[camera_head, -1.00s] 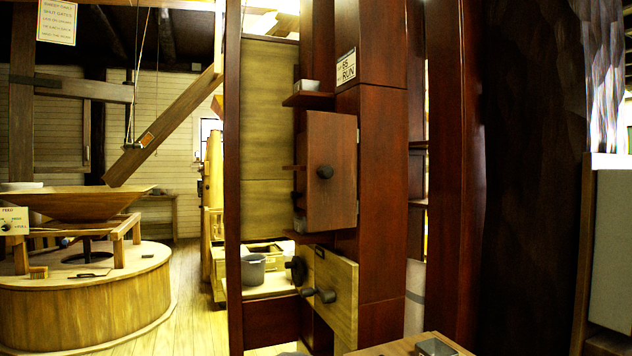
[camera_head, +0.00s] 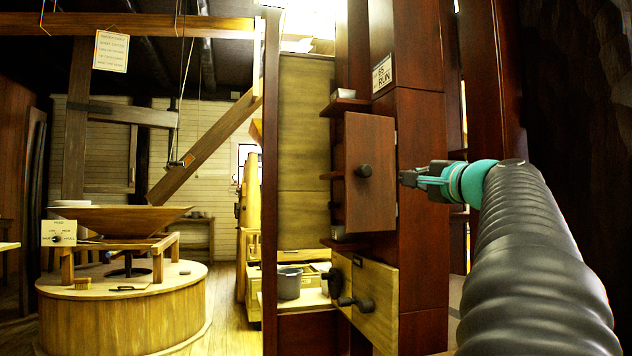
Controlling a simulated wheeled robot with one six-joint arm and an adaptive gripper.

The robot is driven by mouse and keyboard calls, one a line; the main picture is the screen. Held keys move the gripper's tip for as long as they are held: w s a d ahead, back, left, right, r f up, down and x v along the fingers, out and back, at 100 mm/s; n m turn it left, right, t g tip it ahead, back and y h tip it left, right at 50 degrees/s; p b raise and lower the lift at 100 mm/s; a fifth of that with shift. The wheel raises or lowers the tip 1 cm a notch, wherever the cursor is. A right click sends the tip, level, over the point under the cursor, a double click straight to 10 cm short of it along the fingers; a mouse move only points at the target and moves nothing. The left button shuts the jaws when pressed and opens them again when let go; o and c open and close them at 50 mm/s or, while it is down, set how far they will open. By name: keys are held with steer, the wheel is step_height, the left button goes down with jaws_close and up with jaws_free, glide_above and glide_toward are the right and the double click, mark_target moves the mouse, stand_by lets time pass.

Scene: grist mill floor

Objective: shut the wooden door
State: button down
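The wooden door (camera_head: 371,205) is a small reddish-brown panel with a dark round knob (camera_head: 363,171), at the right of centre. It stands open from the tall dark-red cabinet (camera_head: 424,130), with its hinge edge on the right. Shelf ends show past its left edge. My gripper (camera_head: 404,178) points left, just right of the door's hinge edge in the picture. I see no contact with the door or knob. The fingers are small and seen from the side, so I cannot tell whether they are apart.
A round millstone casing (camera_head: 120,320) with a hopper stands at the left. Clear floor (camera_head: 232,330) lies between.

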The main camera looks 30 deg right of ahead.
mark_target(367, 172)
steer(key=w+p, duration=0.1)
steer(key=w, duration=0.3)
steer(key=w+d+r+p, duration=0.1)
steer(key=w, duration=0.4)
steer(key=w+r+p, duration=0.1)
steer(key=w, duration=0.3)
steer(key=shift+w+d, duration=0.3)
steer(key=shift+d, duration=0.1)
